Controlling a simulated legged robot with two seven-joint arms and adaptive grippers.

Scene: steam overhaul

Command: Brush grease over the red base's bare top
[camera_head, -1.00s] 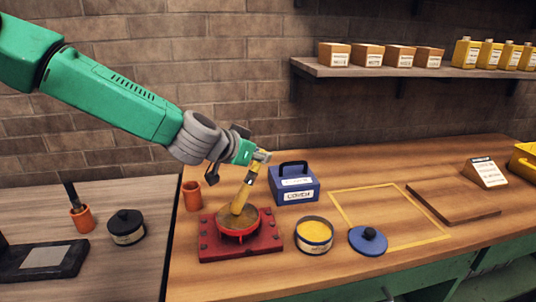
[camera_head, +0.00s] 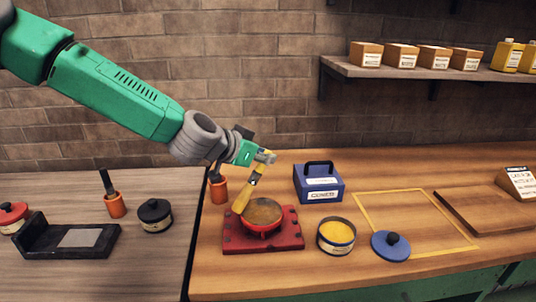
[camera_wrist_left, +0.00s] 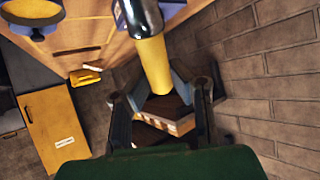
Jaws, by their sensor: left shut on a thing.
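The red base (camera_head: 286,239) is a square bolted block on the wooden bench in the head view, with a raised round part. Its round top (camera_head: 265,212) looks brown-tan; I cannot tell how much grease is on it. My left gripper (camera_head: 265,157) is above it, shut on a yellow brush (camera_head: 250,191). The brush slants down to the left, its lower end at the top's left edge; contact is unclear. In the left wrist view, the brush's yellow handle (camera_wrist_left: 154,65) and metal collar show between the fingers. An open tin of yellow grease (camera_head: 337,234) stands right of the base.
A blue lid (camera_head: 391,246) lies right of the tin. A blue box (camera_head: 319,184) stands behind. An orange cup (camera_head: 218,188) is close behind the base's left side. A black tin (camera_head: 155,215) and brush cup (camera_head: 115,204) are on the left bench. The yellow outlined area is bare.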

